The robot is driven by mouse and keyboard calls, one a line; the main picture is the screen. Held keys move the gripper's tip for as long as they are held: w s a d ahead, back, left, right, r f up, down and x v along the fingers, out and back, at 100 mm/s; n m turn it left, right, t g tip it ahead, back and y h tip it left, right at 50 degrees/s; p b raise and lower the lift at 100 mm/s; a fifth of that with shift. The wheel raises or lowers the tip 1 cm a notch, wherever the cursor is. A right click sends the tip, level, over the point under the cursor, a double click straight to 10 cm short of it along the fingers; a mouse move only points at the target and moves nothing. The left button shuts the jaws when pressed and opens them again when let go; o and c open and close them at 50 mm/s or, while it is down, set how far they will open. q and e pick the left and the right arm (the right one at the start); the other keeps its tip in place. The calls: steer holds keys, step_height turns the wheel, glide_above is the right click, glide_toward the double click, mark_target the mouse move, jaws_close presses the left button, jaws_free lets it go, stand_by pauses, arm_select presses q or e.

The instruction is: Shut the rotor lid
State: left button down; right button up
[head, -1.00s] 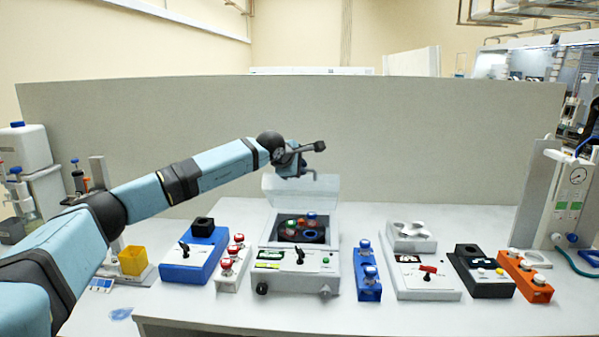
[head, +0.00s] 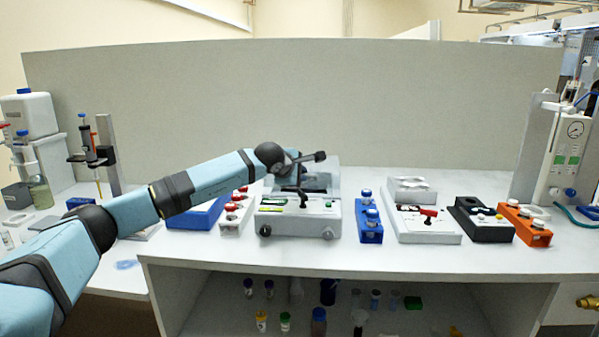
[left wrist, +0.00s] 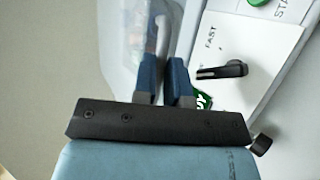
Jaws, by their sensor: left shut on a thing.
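The centrifuge (head: 290,222) is a light grey box with a sloped front panel, a lever and dark knobs. Its clear rotor lid (head: 326,170) shows behind my left gripper (head: 297,184), low over the top. I cannot tell whether it rests flush. In the left wrist view, the blue fingers of my left gripper (left wrist: 164,68) are shut on a thin grey bar, apparently the lid's handle (left wrist: 162,35). The clear lid (left wrist: 125,45) spreads to the left of it. The rotor is hidden in the head view. My right gripper is out of view.
A blue block (head: 369,222) with knobs stands close right of the centrifuge. A red-knobbed strip (head: 233,212) and a blue box (head: 197,214) stand to the left. A grey partition (head: 290,100) rises behind. Bare bench lies in front.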

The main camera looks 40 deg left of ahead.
arm_select(q)
steer(key=shift+f, duration=0.2)
steer(key=c, duration=1.2)
jaws_free()
steer(key=shift+o, duration=0.2)
steer(key=a+v, duration=0.1)
steer(key=v, duration=1.2)
steer(key=shift+s+d+r+p, duration=0.3)
steer(key=shift+s+d, duration=0.05)
steer(key=shift+d, duration=0.15)
